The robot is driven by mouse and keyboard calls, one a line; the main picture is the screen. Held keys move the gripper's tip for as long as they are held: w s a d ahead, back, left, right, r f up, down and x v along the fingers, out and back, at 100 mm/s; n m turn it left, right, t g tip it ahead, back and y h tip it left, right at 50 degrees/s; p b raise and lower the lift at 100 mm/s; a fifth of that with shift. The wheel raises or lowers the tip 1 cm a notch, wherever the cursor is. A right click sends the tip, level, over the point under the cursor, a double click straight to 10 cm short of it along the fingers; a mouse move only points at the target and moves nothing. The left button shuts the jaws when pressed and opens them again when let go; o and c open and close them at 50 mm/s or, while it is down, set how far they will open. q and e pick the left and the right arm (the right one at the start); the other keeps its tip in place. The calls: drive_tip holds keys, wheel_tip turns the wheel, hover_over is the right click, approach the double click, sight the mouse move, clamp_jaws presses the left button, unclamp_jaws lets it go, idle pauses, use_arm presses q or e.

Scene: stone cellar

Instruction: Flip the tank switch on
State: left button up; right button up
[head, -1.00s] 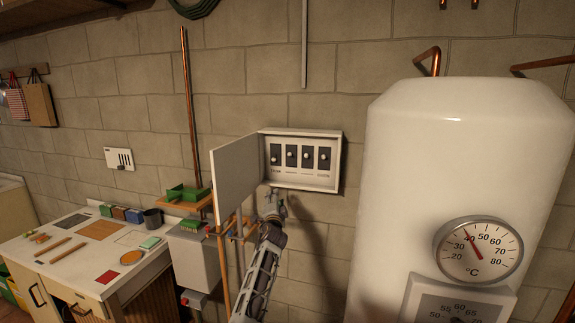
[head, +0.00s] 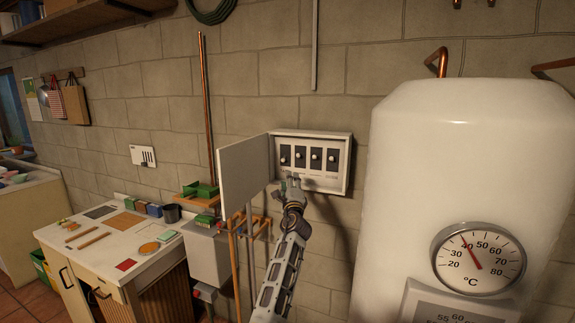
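A white switch box (head: 343,184) is on the block wall, its door (head: 246,172) swung open to the left. Inside is a row of several black switches with pale knobs. The leftmost switch (head: 285,154) has its knob lower than the others. The labels below are too small to read, so I cannot tell which switch is the tank's. My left gripper (head: 292,182) is just below the leftmost switches, in front of the box's lower edge. I see no clear contact, and its fingers are too small to tell open from shut. My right gripper is not in view.
A white tank (head: 455,170) with a round temperature dial (head: 478,257) stands close on the right. A wooden shelf (head: 200,199) and copper pipe (head: 207,110) are left of the door. A workbench (head: 95,262) with small items stands further left.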

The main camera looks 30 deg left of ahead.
use_arm(q)
drive_tip(key=shift+s+a+m+y, duration=0.15)
drive_tip(key=shift+a+m, duration=0.1)
drive_tip(key=shift+m, duration=0.8)
drive_tip(key=shift+s+a+m+y, duration=0.15)
drive_tip(key=shift+a+m, duration=0.05)
drive_tip(key=shift+m, duration=0.85)
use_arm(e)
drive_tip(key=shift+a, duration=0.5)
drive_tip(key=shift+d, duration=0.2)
use_arm(q)
drive_tip(key=shift+w+r, duration=0.1)
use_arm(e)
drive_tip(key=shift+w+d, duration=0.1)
